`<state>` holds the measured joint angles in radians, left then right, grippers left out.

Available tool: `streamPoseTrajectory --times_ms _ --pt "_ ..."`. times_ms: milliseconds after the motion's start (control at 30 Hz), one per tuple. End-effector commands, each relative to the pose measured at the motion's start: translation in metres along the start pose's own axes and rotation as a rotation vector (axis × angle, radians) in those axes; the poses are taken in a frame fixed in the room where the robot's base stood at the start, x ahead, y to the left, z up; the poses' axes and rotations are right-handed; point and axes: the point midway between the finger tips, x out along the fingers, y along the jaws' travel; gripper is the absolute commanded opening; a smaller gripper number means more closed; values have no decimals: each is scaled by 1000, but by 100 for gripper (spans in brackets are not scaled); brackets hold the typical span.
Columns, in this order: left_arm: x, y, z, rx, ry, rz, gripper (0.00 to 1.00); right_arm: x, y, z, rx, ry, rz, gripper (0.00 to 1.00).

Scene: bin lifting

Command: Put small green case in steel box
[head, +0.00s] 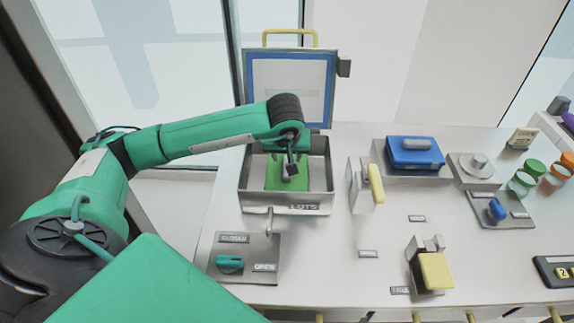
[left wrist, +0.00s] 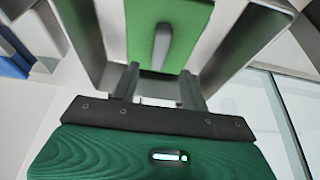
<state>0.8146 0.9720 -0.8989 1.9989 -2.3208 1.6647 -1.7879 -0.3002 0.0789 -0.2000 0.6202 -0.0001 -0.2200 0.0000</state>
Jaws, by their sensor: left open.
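The steel box (head: 256,201) stands open on the table, its blue-edged lid (head: 258,90) raised at the back. The small green case (head: 273,180) lies inside the box, and its grey handle faces up. In the left wrist view the green case (left wrist: 144,50) and its grey handle (left wrist: 162,46) are just beyond my fingers. My left gripper (head: 290,170) is over the box, above the case. In the left wrist view its two fingers (left wrist: 160,82) are apart with nothing between them. My right gripper is not in view.
A plate with a teal knob (head: 229,263) lies in front of the box. A blue case (head: 414,152) on a grey block, a yellow-handled bracket (head: 375,183) and a yellow block (head: 436,271) stand to the right. Orange and green jars (head: 561,168) are at the far right.

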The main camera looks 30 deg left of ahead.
Motion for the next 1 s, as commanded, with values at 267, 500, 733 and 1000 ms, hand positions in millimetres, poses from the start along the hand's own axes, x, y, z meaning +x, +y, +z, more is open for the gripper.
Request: streamPoseTrajectory --times_ms 267,500,733,1000 --pt "-37 0 0 0 2 0 45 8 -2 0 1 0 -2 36" --pt "-41 0 0 0 0 0 45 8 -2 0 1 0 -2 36" --pt "-41 0 0 0 0 0 45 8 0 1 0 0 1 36" --pt "-41 0 0 0 0 0 45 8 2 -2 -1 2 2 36"
